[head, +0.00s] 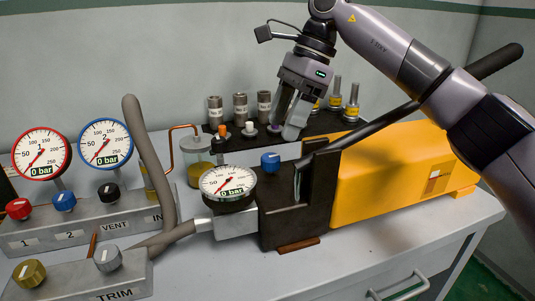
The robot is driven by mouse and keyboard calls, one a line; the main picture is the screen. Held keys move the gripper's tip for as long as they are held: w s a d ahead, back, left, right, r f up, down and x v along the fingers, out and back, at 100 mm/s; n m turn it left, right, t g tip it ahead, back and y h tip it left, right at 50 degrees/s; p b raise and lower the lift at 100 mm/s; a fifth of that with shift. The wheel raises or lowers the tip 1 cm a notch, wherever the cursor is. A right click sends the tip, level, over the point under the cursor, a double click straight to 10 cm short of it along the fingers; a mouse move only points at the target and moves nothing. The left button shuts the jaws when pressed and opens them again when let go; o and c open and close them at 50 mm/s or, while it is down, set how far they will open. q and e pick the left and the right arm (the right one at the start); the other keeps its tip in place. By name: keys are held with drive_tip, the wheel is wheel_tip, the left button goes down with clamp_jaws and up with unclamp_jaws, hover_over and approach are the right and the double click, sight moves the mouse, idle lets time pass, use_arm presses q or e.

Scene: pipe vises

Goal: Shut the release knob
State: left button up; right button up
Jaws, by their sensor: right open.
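A blue knob (270,162) sits on top of the dark pump block (290,212); it appears to be the release knob, though I see no label on it. A white pressure gauge (228,183) beside it reads 0 bar. My right gripper (286,124) is open, pointing down above the black rack behind the pump. Its fingers are apart from the blue knob, farther back and higher in the picture. A small purple-based fitting (274,128) shows just by the fingertips; whether they touch it I cannot tell. My left gripper is out of view.
The long black pump lever (440,88) rises to the right over the yellow pump body (392,172), close to my right arm. A valve manifold (85,226) with two gauges and a TRIM block (85,280) stand left. Hoses and several metal fittings surround the pump.

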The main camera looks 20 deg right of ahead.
sight(269, 157)
drive_tip(key=x, duration=0.6)
drive_tip(key=shift+s+a+f+b, duration=0.2)
drive_tip(key=shift+s+b, duration=0.05)
drive_tip(key=shift+b, duration=0.15)
drive_tip(key=c, duration=1)
